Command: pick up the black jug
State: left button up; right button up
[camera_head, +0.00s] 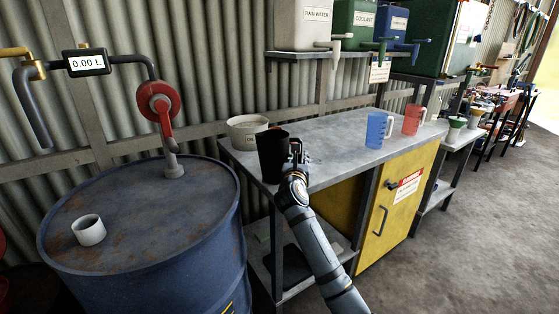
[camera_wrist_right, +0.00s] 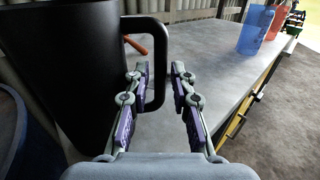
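The black jug (camera_head: 272,155) is at the left end of the grey workbench, near its front edge, and looks upright. In the right wrist view the jug (camera_wrist_right: 85,75) fills the left side, with its handle (camera_wrist_right: 158,60) towards me. My right gripper (camera_head: 297,160) is at the handle side of the jug. Its fingers (camera_wrist_right: 159,75) are apart, one on each side of the handle in the picture; no firm contact shows. I cannot tell how deep the handle sits between them. My left gripper is not in view.
The workbench (camera_head: 335,138) also holds a white bucket (camera_head: 247,130), a blue jug (camera_head: 377,130) and a red jug (camera_head: 412,119). A blue drum (camera_head: 140,225) with a pump stands close on the left. A small orange-red item (camera_wrist_right: 136,45) shows through the handle. The bench middle is clear.

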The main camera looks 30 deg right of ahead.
jog(key=x, duration=0.2)
jog(key=shift+w+d+f, duration=0.25)
jog(key=shift+w+d, duration=0.05)
jog(key=shift+s+a+r, duration=0.1)
jog(key=shift+r, duration=0.05)
jog(key=shift+c, duration=0.3)
grip_shut()
notch_tip(320, 180, up, 28)
jog(key=p, duration=0.4)
dwell(0.6)
